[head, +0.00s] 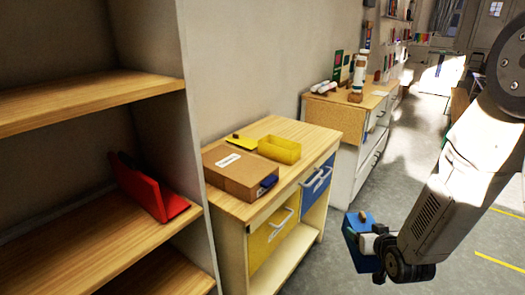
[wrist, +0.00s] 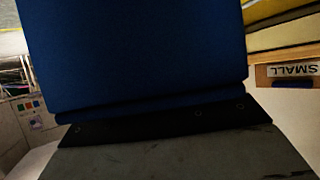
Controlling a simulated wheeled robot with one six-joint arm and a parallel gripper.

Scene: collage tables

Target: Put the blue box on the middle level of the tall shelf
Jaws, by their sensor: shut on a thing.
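A blue box (head: 359,240) hangs in the air at the lower right of the head view, held by my gripper (head: 374,244). My gripper is shut on it. In the wrist view the blue box (wrist: 135,50) fills the upper middle, and its far side is hidden. The tall shelf (head: 95,105) stands at the left of the head view, with wooden boards at different heights.
A wooden-topped cabinet (head: 228,205) stands between the shelf and my arm. It bears a cardboard box (head: 240,174) and a yellow tray (head: 279,149). A second cabinet (head: 335,112) with several items stands behind. The grey floor (head: 415,180) around the held box looks clear.

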